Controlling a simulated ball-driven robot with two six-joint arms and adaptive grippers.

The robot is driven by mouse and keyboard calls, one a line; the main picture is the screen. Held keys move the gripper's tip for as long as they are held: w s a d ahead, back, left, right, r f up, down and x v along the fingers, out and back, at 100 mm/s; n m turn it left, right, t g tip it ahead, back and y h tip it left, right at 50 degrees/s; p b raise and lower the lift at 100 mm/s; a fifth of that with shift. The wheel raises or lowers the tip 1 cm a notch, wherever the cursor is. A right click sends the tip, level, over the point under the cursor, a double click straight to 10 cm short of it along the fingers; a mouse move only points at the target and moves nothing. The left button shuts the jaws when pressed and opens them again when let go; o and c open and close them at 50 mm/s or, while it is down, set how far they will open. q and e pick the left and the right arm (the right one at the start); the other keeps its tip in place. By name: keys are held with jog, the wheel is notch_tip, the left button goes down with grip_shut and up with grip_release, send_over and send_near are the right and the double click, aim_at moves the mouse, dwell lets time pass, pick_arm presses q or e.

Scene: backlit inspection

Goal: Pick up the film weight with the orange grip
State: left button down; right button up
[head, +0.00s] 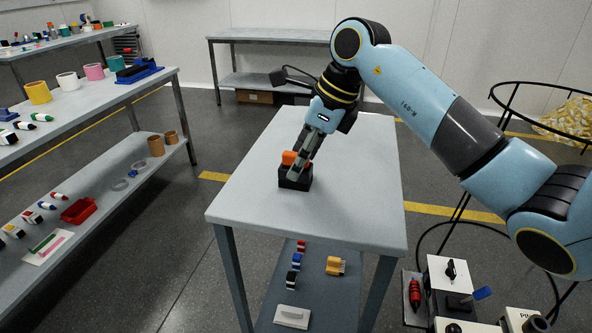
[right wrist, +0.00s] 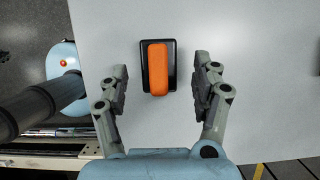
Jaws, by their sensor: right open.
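The film weight is a black block (head: 293,180) with an orange grip on top, standing on the light grey table (head: 250,200). In the right wrist view its orange grip (right wrist: 158,69) lies lengthwise on the black base (right wrist: 172,60). My right gripper (head: 298,163) is above the weight in the head view, its fingers partly hiding the grip. In the right wrist view the open fingers are on either side of the weight, with clear gaps to it. I cannot tell their exact height. My left gripper is not in view.
The tabletop around the weight is bare. A lower shelf holds small coloured items and a white block (head: 292,316). At left, a shelf unit (head: 150,85) carries cups, a red tray (head: 80,211) and markers. A trolley (head: 450,275) with a red tool stands at right.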

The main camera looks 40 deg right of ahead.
jog(key=shift+x, duration=1.5)
jog(key=shift+a+r, duration=0.1)
grip_shut()
